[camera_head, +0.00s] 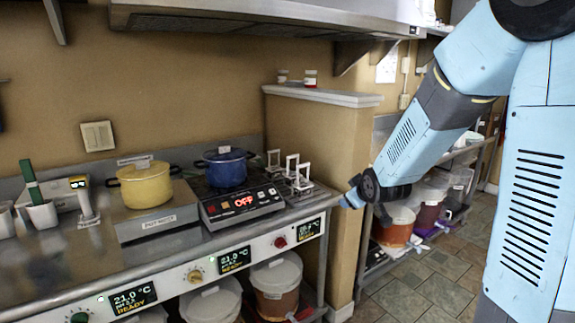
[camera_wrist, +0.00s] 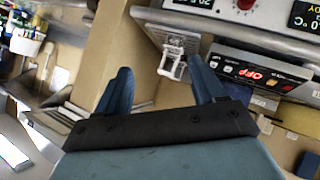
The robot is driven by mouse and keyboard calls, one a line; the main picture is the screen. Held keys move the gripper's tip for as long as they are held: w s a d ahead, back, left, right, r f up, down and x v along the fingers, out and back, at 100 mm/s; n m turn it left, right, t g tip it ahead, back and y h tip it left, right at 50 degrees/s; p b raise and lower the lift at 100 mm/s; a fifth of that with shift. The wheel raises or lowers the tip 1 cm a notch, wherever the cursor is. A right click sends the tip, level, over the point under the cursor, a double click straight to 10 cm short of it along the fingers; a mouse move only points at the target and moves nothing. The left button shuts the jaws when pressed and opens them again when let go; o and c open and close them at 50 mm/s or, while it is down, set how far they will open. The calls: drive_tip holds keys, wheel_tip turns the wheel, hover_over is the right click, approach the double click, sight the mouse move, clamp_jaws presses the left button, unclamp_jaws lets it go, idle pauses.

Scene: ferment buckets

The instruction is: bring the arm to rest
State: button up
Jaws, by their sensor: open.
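My arm comes in from the upper right of the head view and is bent, with its forearm reaching down and to the left. My gripper (camera_head: 362,193) is beside the end of the low partition wall, right of the steel counter (camera_head: 95,270). In the wrist view my gripper (camera_wrist: 160,88) shows two blue fingers spread apart with nothing between them. A white wire stand (camera_wrist: 173,60) on the counter shows beyond the fingers, apart from them as far as I can tell.
A yellow pot (camera_head: 146,187) and a blue pot (camera_head: 227,168) stand on the counter. The hot plate display (camera_head: 243,201) reads OFF. White-lidded buckets (camera_head: 275,275) stand below. A shelf unit (camera_head: 462,150) with buckets stands behind my arm. Tiled floor (camera_head: 440,280) is clear at lower right.

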drive_tip(key=s+d+r+m+g, duration=0.1)
drive_tip(key=s+r+m+g, duration=0.1)
drive_tip(key=s, duration=0.8)
drive_tip(key=s+d+r+m+g, duration=0.1)
drive_tip(key=s+r, duration=0.4)
drive_tip(key=s, duration=0.6)
drive_tip(key=s+d+r+m+g+h, duration=0.1)
drive_tip(key=s+r+m, duration=0.3)
drive_tip(key=s, duration=0.6)
drive_tip(key=shift+s+d+m+g, duration=0.3)
drive_tip(key=shift+d+m+g, duration=0.1)
drive_tip(key=shift+d+g, duration=0.35)
drive_tip(key=shift+a+r, duration=0.1)
